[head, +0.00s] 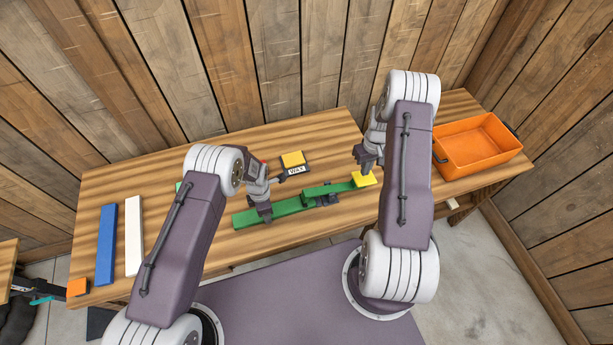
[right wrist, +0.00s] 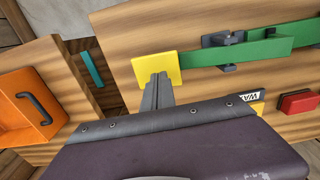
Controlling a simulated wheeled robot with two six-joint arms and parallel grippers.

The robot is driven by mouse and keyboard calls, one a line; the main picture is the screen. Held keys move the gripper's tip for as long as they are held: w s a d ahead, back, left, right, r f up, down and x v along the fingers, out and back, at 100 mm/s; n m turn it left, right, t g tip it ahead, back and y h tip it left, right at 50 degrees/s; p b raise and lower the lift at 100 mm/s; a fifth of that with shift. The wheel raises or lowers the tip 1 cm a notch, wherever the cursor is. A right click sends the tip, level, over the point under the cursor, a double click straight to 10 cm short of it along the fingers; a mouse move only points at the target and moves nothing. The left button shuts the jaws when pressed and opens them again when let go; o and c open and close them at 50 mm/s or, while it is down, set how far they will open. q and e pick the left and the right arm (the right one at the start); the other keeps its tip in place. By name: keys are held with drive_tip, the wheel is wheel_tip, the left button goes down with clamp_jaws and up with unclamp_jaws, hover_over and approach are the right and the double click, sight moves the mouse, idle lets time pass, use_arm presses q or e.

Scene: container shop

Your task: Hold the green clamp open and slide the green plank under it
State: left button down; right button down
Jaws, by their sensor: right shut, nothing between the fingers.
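The green clamp (head: 335,188) is a green lever on a dark bracket, with a yellow pad (head: 365,179) at its right end. My right gripper (head: 367,167) is shut and empty, its tips down at the pad. My left gripper (head: 265,216) appears shut on the plank.
An orange tray (head: 478,172) stands on the right. A blue plank (head: 106,245) and a white plank (head: 133,235) lie on the left. The front bench strip beside the green plank is clear.

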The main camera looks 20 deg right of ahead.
use_arm(q)
drive_tip(key=shift+w, duration=0.1)
use_arm(e)
drive_tip(key=shift+r, duration=2.65)
use_arm(q)
drive_tip(key=c, duration=0.6)
unclamp_jaws()
drive_tip(key=shift+o, duration=0.2)
drive_tip(key=shift+r, duration=0.55)
use_arm(e)
wheel_tip(320, 180, down, 2)
drive_tip(key=shift+f+b, duration=0.1)
drive_tip(key=shift+b, duration=0.95)
use_arm(q)
wheel_tip(320, 180, up, 8)
